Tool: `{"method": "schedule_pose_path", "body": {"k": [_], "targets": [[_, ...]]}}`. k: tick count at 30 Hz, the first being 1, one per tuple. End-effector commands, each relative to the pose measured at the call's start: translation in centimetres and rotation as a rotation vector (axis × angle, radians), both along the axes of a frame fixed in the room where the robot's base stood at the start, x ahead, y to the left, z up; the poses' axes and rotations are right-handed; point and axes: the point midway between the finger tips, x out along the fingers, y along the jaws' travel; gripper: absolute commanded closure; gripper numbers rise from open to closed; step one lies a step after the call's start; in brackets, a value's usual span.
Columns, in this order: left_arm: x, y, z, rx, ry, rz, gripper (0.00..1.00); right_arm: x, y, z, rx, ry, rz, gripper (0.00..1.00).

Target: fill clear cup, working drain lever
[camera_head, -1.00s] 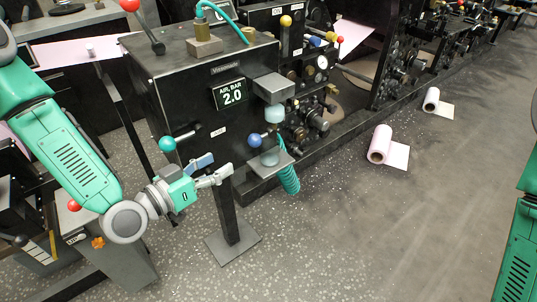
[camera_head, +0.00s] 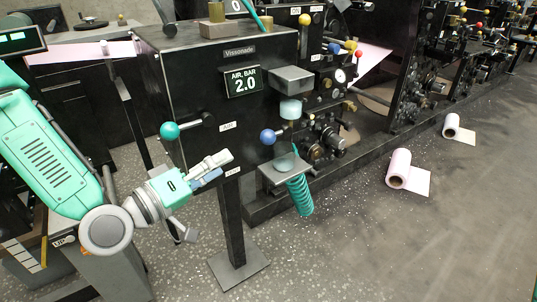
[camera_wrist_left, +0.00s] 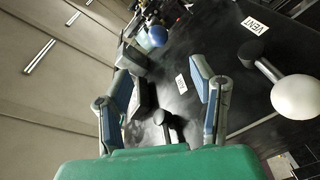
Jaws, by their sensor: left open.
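My left gripper (camera_head: 207,196) is open and empty in front of the dark machine cabinet, its fingers spread. In the left wrist view its two blue-padded fingers (camera_wrist_left: 160,80) stand apart with nothing between them. A blue-ball lever (camera_head: 267,137) is right of the gripper and apart from it; its ball (camera_wrist_left: 157,37) shows beyond the fingers in the wrist view. A small shelf (camera_head: 272,178) sits under a teal-tinted bowl (camera_head: 290,110). A faint clear shape on the shelf looks like the cup (camera_head: 284,162), hard to make out. My right gripper is out of view.
A teal-ball lever (camera_head: 169,131) projects from the cabinet (camera_head: 195,85) just above the gripper. A teal coiled hose (camera_head: 300,195) hangs below the shelf. A post (camera_head: 232,220) stands under the cabinet. Paper rolls (camera_head: 399,169) lie on the open floor at right.

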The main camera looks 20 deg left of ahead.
Motion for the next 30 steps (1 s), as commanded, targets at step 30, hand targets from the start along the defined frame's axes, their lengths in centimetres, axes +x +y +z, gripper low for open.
{"method": "schedule_pose_path", "body": {"k": [30], "targets": [[11.8,-6.0,0.0,-0.014,0.005,0.000,0.49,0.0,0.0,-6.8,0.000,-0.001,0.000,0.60]]}}
